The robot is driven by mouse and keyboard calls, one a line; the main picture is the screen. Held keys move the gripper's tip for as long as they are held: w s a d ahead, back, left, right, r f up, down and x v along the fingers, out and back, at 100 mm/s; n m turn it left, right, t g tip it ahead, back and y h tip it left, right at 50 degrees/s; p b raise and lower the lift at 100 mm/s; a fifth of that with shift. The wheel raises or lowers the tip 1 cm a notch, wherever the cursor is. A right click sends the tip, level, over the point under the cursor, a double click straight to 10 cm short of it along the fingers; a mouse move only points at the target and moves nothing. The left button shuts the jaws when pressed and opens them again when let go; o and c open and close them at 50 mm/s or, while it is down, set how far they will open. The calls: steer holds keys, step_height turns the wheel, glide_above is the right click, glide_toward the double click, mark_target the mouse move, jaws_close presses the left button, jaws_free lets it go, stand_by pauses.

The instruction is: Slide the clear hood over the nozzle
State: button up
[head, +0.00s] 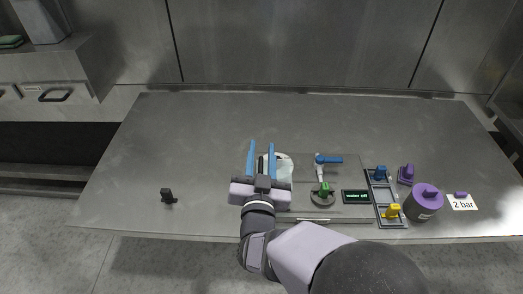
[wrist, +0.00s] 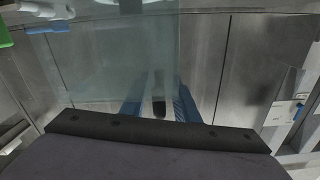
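My gripper (head: 261,146) is over the middle of the bench, its two blue fingers apart. The fingers also show in the wrist view (wrist: 158,105), with a narrow grey, dark-tipped piece between them; I cannot tell whether they touch it. The clear hood (wrist: 105,65) appears as a pale see-through panel in the wrist view, partly in front of the fingers. A white upright pipe with a blue lever (head: 320,170) stands right of my gripper, by a green knob on a round base (head: 323,195). I cannot tell which part is the nozzle.
To the right are a small display (head: 355,197), a grey frame (head: 383,205) with blue and yellow clips, a purple canister (head: 424,203) and a "2 bar" card (head: 464,204). A black block (head: 168,196) stands left. The back is clear.

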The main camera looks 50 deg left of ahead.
jaws_close()
steer(key=shift+w+d, duration=0.35)
steer(key=shift+w, duration=0.05)
steer(key=w+d+b, duration=0.4)
steer(key=w+d, duration=0.5)
steer(key=shift+r, duration=0.1)
jaws_free()
steer(key=shift+w+d, duration=0.1)
steer(key=shift+d, duration=0.05)
